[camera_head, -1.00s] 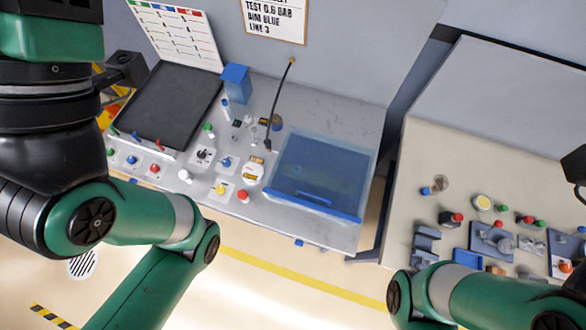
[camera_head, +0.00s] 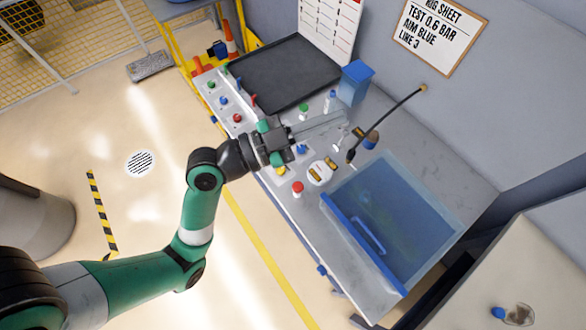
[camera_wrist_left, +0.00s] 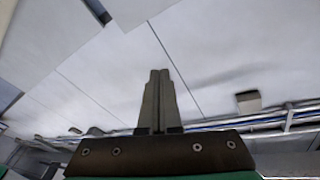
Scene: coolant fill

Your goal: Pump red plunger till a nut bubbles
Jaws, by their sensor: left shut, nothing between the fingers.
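A red-topped knob (camera_head: 297,187) stands upright on the near edge of the bench, left of the blue liquid tank (camera_head: 355,235). It may be the red plunger. A red button (camera_head: 237,118) and a red upright piece (camera_head: 253,99) are farther left. My left gripper (camera_head: 345,117) is shut and empty, reaching over the bench behind the red-topped knob and apart from it. In the left wrist view its closed fingers (camera_wrist_left: 160,75) show against a pale ceiling. No nut can be made out in the tank. My right gripper is out of view.
A black tray (camera_head: 275,75) lies at the back left, with a blue box (camera_head: 356,80) beside it. A black hose (camera_head: 385,120) rises behind the tank. A round white gauge (camera_head: 319,173) sits near the red-topped knob. A rig sheet (camera_head: 437,35) hangs on the wall.

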